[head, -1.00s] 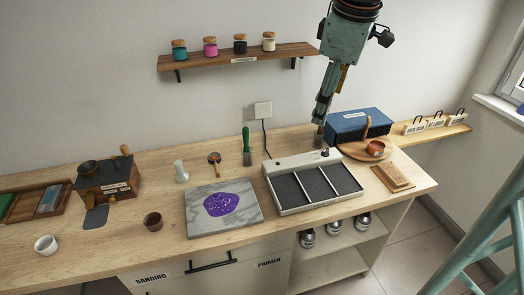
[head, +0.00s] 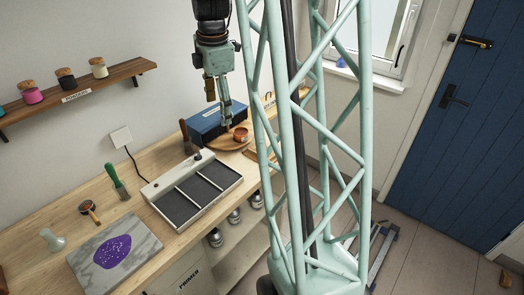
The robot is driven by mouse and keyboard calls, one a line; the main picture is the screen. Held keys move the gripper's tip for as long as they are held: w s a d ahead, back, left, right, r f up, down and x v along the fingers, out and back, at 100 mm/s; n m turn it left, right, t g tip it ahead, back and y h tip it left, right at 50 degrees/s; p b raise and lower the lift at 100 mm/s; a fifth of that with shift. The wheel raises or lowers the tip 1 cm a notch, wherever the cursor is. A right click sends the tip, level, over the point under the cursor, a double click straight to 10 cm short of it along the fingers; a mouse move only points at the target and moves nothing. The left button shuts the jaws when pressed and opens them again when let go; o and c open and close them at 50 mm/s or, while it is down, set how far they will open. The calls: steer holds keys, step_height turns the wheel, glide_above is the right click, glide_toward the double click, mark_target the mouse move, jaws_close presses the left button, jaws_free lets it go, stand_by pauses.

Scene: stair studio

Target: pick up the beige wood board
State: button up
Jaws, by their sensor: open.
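The beige wood board (head: 251,156) lies flat at the right end of the workbench. My own lattice column hides most of it, and only a small part of its left side shows. My gripper (head: 220,108) hangs pointing down above the back of the bench, in front of the blue box. It is open, with nothing seen between its fingers. It is apart from the beige board, up and to the left of it in the picture.
A round wooden board (head: 222,145) with a copper pot (head: 240,134) sits beside the blue box (head: 208,122). A divided grey tray (head: 172,206), green-handled brush (head: 117,182) and marble slab (head: 87,266) stand to the left. A wall shelf (head: 120,82) holds jars.

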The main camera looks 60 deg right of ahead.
steer(key=s+d+f+n+p, duration=0.2)
steer(key=s+d+f, duration=0.1)
steer(key=d+f, duration=0.3)
steer(key=s+d+f+n+g+y+p, duration=0.1)
steer(key=s+d+f+n+p, duration=0.1)
steer(key=d+f, duration=0.4)
steer(key=s+d, duration=0.1)
steer(key=d, duration=0.2)
steer(key=shift+s+d+f+g, duration=0.15)
steer(key=shift+s+d+g, duration=0.15)
steer(key=shift+s+d, duration=0.05)
steer(key=shift+f, duration=0.15)
steer(key=shift+f, duration=4.15)
steer(key=shift+f, duration=0.15)
steer(key=shift+f+p, duration=0.3)
steer(key=shift+f, duration=2.15)
steer(key=shift+c, duration=0.4)
steer(key=c, duration=0.5)
steer(key=shift+o, duration=0.2)
